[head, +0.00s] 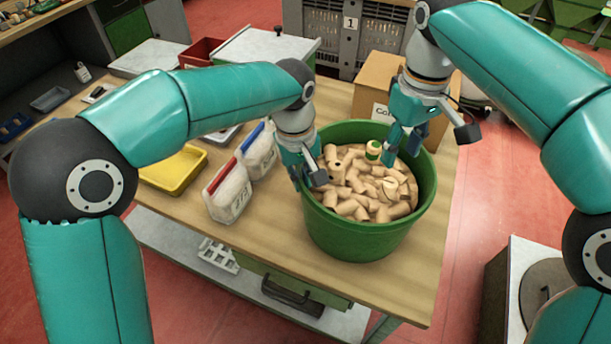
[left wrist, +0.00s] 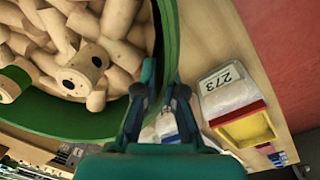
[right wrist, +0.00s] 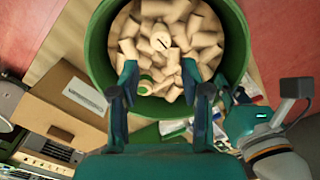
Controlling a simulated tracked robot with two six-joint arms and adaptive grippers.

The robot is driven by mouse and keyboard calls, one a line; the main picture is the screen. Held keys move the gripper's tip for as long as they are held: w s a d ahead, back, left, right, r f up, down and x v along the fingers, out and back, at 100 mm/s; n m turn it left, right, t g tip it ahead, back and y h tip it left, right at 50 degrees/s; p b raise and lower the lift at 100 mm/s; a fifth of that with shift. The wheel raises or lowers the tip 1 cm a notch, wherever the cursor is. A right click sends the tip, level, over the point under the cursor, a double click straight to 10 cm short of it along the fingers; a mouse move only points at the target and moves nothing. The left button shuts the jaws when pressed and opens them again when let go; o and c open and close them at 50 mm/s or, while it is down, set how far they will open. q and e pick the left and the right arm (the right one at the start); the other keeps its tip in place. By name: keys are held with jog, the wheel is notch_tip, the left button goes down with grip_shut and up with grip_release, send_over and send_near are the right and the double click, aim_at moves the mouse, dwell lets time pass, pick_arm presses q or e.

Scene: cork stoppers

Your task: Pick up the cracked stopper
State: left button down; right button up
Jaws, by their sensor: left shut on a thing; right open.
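A green tub (head: 352,240) full of cork stoppers stands near the table's right end. A pale stopper with a dark line across its face, like a crack (right wrist: 161,44), lies on top of the heap; a pale stopper at the matching place shows in the head view (head: 390,186). My left gripper (head: 308,180) is shut on the tub's left rim; its fingers straddle the green wall in the left wrist view (left wrist: 160,85). My right gripper (head: 403,146) is open and empty over the tub's back right side; the right wrist view (right wrist: 160,78) shows its fingers spread.
A stopper with a dark spot (left wrist: 68,84) lies nearby. A cardboard box (head: 375,78) stands behind the tub. Two labelled bins (head: 228,196) and a yellow tray (head: 174,170) stand left. The table's front is clear.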

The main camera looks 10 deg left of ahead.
aim_at(390, 181)
jog(key=shift+o, duration=0.6)
notch_tip(390, 181, down, 10)
jog(key=m, duration=0.5)
jog(key=c, duration=0.8)
